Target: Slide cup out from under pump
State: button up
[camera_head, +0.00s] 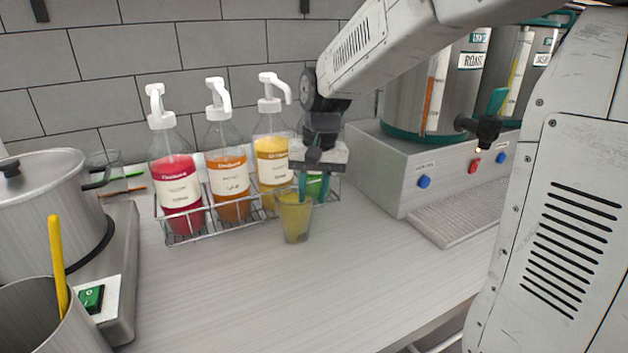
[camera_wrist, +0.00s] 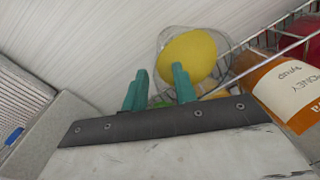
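A clear cup (camera_head: 294,217) of yellow liquid stands upright on the counter, just in front of the wire rack, near the yellow bottle (camera_head: 268,165) with its white pump (camera_head: 272,90). In the wrist view the cup (camera_wrist: 164,38) shows from above beside the rack. The wrist view also shows the fingers (camera_wrist: 158,90) apart.
A red bottle (camera_head: 177,180) and an orange bottle (camera_head: 228,175) stand in the wire rack (camera_head: 185,235). A dispenser base (camera_head: 400,180) with a drip tray (camera_head: 460,215) is at the right. A pot (camera_head: 45,205) is at the left. The counter in front of the cup is clear.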

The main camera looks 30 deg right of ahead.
aim_at(310, 211)
jog(key=shift+w+a+f, duration=0.1)
jog(key=shift+a+f, duration=0.05)
jog(key=shift+f, duration=1.15)
jog(key=shift+a+f, duration=0.1)
jog(key=shift+f, duration=1.2)
grip_shut()
